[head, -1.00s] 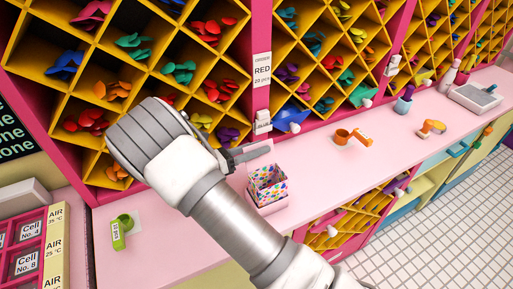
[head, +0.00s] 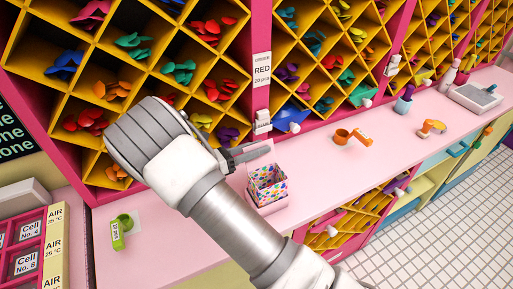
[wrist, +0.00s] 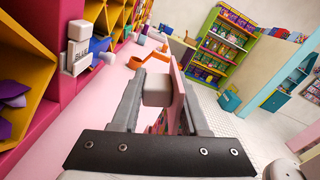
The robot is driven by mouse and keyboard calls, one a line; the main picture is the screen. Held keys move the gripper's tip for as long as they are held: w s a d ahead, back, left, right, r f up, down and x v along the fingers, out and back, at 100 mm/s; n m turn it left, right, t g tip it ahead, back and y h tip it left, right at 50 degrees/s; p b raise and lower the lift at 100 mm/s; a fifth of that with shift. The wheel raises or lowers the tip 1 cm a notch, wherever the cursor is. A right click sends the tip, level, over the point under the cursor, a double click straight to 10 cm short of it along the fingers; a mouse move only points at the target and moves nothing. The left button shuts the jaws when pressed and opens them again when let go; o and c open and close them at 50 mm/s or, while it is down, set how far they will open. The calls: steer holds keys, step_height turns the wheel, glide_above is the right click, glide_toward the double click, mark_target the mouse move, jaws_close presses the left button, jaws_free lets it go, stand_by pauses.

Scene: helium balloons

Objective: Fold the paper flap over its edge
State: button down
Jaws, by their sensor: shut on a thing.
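A small open-topped box of confetti-patterned paper (head: 268,187) stands on a pale base on the pink counter. A pale pink flap (head: 260,148) stands up at its far left side. My gripper (head: 246,153) reaches in from the left at the flap's height, with its jaws closed on the flap. In the wrist view, the fingers of my gripper (wrist: 172,92) have a light grey pad between them, and a thin pink strip of the flap (wrist: 176,80) shows beside it. The fingers hide most of the flap and the box there.
The pink counter (head: 330,165) is clear to the right up to an orange tape-like dispenser (head: 352,137). Yellow cubbies (head: 190,60) with coloured balloons rise close behind my gripper. A white clip holder (head: 262,122) hangs on the pink post. A green dispenser (head: 118,231) sits at the left.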

mark_target(266, 160)
steer(key=m, duration=0.1)
steer(key=s+m+b, duration=0.1)
steer(key=m+b, duration=0.1)
steer(key=shift+s+d+r+m, duration=0.25)
steer(key=shift+m, duration=0.15)
steer(key=m, duration=0.1)
steer(key=s+m+b, duration=0.1)
steer(key=m, duration=0.1)
steer(key=shift+s+d+r+m+b, duration=0.1)
steer(key=shift+s+d+m+b, duration=0.2)
steer(key=shift+b, duration=0.1)
steer(key=m+b, duration=0.1)
steer(key=s+m+b, duration=0.1)
steer(key=m, duration=0.1)
steer(key=d+m+b, duration=0.1)
steer(key=shift+s+f+m, duration=0.2)
steer(key=shift+s+m, duration=0.1)
steer(key=shift+s, duration=0.1)
steer(key=shift+s+d+f+m+b, duration=0.15)
steer(key=shift+s+m+b, duration=0.15)
steer(key=shift+m+b, duration=0.45)
steer(key=shift+s+d+f+m+b, duration=0.2)
steer(key=shift+m+b, duration=0.25)
steer(key=shift+m, duration=0.45)
steer(key=shift+s+a+f+m+b, duration=0.1)
steer(key=shift+s+m+b, duration=0.25)
steer(key=shift+m+b, duration=0.4)
steer(key=c, duration=0.5)
jaws_free()
